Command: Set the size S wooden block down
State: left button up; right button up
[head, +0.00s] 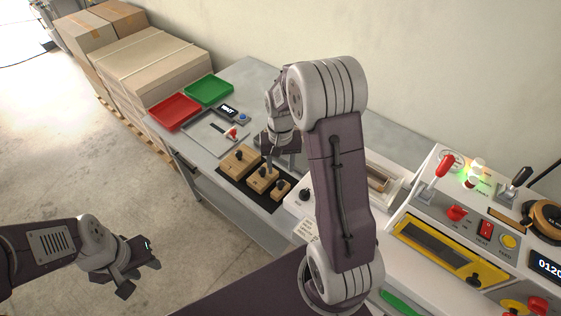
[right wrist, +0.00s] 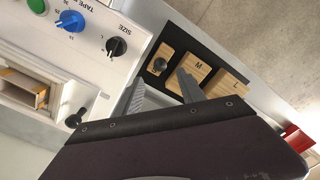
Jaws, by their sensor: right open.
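The size S wooden block (head: 277,194) is the smallest of the wooden blocks with black knobs, at the near right end of their row on a black mat. It also shows in the right wrist view (right wrist: 165,50), resting on the mat. My right gripper (right wrist: 160,76) is open and empty. In that view its fingertips lie to either side of the S block's knob; I cannot tell how far apart in height they are. My left gripper (head: 147,268) is open and empty, off the table at the lower left.
The M block (right wrist: 196,68) and L block (right wrist: 229,85) stand beside the S block. A white panel with dials (right wrist: 92,38) is close on the other side. A red tray (head: 174,112) and a green tray (head: 208,90) are at the table's far end.

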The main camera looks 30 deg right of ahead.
jog(key=s+a+r+n+t, duration=0.1)
jog(key=s+a+n, duration=0.3)
jog(key=s+a, duration=0.3)
jog(key=s, duration=0.5)
jog(key=shift+s+a+r, duration=0.2)
jog(key=shift+s+r, duration=0.05)
jog(key=shift+r, duration=0.15)
